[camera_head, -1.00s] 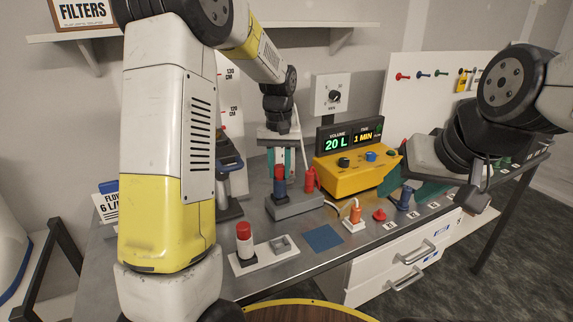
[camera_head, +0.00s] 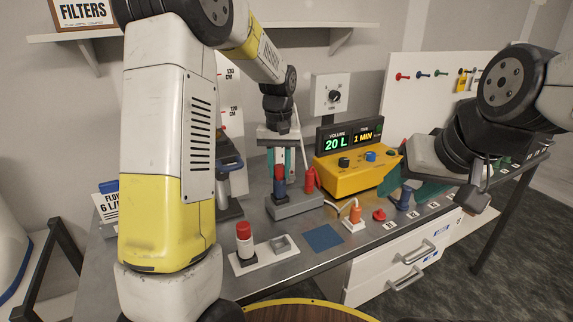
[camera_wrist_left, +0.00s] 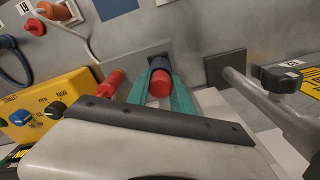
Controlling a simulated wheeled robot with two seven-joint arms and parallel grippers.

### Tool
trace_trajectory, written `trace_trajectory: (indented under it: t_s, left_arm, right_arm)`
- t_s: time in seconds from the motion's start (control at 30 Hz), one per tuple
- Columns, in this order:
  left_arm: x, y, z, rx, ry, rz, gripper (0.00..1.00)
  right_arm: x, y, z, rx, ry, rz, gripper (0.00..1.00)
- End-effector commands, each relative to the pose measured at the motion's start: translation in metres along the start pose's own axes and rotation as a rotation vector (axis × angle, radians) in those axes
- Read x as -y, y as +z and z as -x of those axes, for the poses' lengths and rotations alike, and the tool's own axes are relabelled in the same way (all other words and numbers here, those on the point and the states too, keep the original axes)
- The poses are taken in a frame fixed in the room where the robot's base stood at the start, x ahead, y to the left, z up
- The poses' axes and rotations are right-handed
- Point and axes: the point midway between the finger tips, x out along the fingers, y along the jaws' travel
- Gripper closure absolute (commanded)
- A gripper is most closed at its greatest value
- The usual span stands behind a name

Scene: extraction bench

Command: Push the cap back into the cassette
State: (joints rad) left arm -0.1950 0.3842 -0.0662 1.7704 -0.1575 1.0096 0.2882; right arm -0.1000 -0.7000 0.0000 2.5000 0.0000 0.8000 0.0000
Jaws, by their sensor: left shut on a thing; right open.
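My left gripper (camera_head: 279,166) reaches down over the grey block (camera_head: 300,206) on the bench. I cannot tell which part is the cap and which the cassette. A second upright piece with a red top (camera_head: 244,231) stands in a white holder (camera_head: 278,254). My right gripper (camera_head: 410,188) is open, near a blue plug (camera_head: 404,203).
An orange plug (camera_head: 355,214) and a red knob (camera_head: 379,214) stand near the front edge. A flat blue square (camera_head: 323,238) lies clear.

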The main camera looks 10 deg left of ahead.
Motion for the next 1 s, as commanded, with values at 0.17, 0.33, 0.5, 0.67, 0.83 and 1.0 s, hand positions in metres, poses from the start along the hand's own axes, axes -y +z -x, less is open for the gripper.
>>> trace_trajectory:
  t_s: [0.17,0.33,0.5,0.67,0.83,1.0]
  left_arm:
    - [0.001,0.004,-0.011,0.019,-0.004,0.001,0.53]
    - [0.001,0.004,-0.007,0.017,-0.004,0.001,0.47]
    - [0.001,0.003,0.019,0.008,-0.003,0.001,0.47]
    - [0.001,0.002,0.05,-0.001,0.0,0.001,0.47]
    - [0.0,0.002,0.071,-0.003,0.001,0.001,0.47]
    - [0.0,0.002,0.079,-0.004,0.001,0.001,0.47]
  right_arm:
    - [0.0,0.0,0.0,0.0,0.0,0.0,0.46]
    - [0.0,0.0,0.0,0.0,0.0,0.0,0.46]
    - [0.0,0.0,0.0,0.0,0.0,0.0,0.46]
    - [0.0,0.0,0.0,0.0,0.0,0.0,0.46]
    - [0.0,0.0,0.0,0.0,0.0,0.0,0.46]
    - [0.0,0.0,0.0,0.0,0.0,0.0,0.46]
